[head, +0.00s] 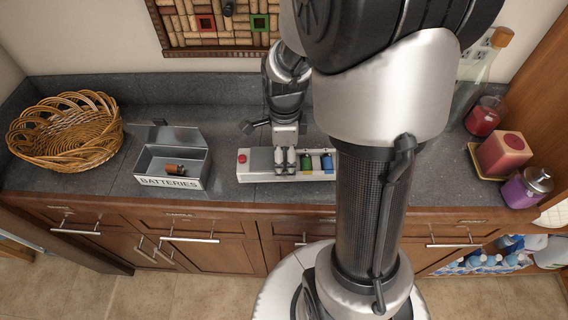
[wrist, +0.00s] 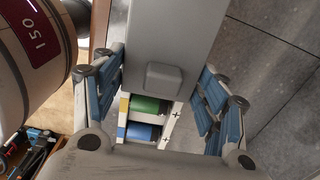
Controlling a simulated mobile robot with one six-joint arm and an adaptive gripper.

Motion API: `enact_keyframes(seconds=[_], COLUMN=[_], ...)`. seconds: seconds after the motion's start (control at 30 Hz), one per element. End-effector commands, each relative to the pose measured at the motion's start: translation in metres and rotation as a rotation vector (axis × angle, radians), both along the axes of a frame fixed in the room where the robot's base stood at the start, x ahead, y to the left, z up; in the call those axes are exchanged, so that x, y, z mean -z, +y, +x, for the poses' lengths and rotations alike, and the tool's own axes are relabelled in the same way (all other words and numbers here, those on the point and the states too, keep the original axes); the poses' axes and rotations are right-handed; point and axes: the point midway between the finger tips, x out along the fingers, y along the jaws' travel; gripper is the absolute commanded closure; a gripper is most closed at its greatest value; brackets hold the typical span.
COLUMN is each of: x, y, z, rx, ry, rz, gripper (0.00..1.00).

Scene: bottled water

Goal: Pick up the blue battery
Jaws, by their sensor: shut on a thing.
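The blue battery (head: 327,162) lies in a slot near the right end of the grey-white charger (head: 260,174). It also shows in the wrist view (wrist: 143,132), in its slot beside the green battery (wrist: 150,105). The green battery (head: 307,163) is just left of it in the head view. My gripper (head: 286,162) is down at the middle of the charger, left of both batteries. In the wrist view, its fingers (wrist: 165,70) stand on both sides of a grey body that looks like the charger's. The exact contact is partly hidden.
A metal box marked BATTERIES (head: 172,184), with an orange-brown battery (head: 176,169) inside, stands left of the charger. A wicker basket (head: 65,155) is farther left. Jars (head: 526,187) and a red candle (head: 503,153) stand at the right. My arm hides counter right of the charger.

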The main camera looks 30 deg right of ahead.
Motion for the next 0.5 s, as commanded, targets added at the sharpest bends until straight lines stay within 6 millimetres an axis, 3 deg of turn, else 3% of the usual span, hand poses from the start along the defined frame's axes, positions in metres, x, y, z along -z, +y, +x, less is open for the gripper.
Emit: enact_keyframes(seconds=[0.2,0.5], x=[0.034,0.035], y=[0.000,0.000], z=[-0.001,0.000], rx=[0.000,0.000], ry=[0.003,-0.001], rz=[0.001,-0.001], gripper=[0.79,0.79])
